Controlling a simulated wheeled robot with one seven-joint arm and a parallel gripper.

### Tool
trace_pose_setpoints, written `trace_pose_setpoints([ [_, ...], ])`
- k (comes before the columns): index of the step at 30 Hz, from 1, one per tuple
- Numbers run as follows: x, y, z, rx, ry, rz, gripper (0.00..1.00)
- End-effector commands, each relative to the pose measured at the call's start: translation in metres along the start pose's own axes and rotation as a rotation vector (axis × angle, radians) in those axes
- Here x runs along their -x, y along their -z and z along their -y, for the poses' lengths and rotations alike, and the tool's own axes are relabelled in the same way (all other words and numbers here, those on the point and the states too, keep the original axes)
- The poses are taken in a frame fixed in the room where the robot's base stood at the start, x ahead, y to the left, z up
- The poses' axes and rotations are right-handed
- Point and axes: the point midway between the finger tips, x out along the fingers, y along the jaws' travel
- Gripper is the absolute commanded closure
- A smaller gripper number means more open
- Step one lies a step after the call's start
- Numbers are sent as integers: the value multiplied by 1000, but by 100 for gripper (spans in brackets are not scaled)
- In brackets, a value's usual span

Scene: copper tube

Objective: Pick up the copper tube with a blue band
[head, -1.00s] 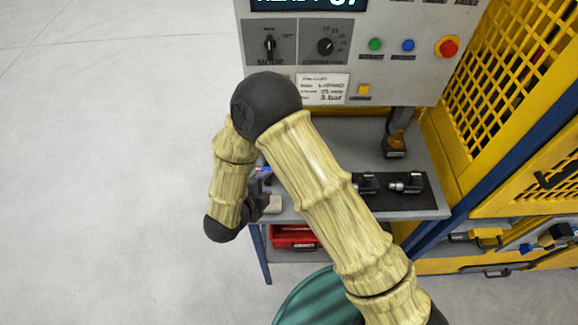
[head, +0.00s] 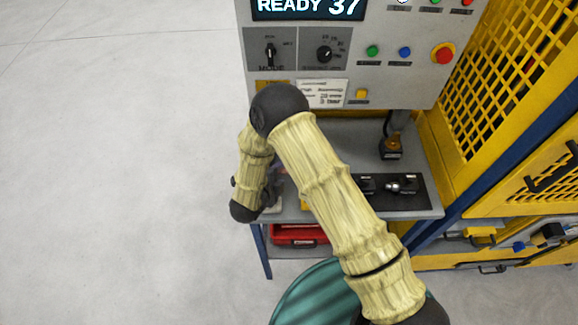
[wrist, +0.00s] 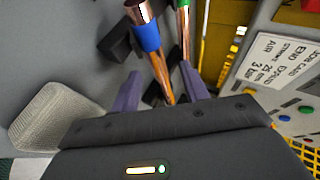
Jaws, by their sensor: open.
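The copper tube with a blue band (wrist: 146,38) shows in the wrist view, its open copper end toward the top and its lower part running down between my fingers. My gripper (wrist: 158,84) is open, with one purple finger on each side of the tube; I cannot tell whether either touches it. A second copper tube with a green band (wrist: 184,20) stands just behind and to the right. In the head view my arm hides the tubes and most of my gripper.
A pale textured block (wrist: 48,116) lies left of my gripper. The grey bench (head: 345,135) carries a black plate with fittings (head: 417,191) at right. The control panel (head: 380,70) stands behind, with a yellow mesh guard (head: 497,75) at right. A red box (head: 298,234) sits below.

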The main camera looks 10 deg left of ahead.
Motion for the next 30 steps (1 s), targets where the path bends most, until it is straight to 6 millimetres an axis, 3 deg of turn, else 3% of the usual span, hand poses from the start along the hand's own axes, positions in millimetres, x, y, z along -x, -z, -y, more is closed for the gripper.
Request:
trace_pose_setpoints([
  [4,-13,0,1,0,0,0,55],
  [20,-14,0,0,1,1,0,55],
  [27,-15,1,0,-1,0,-2,100],
  [30,-15,1,0,-1,0,-3,100],
])
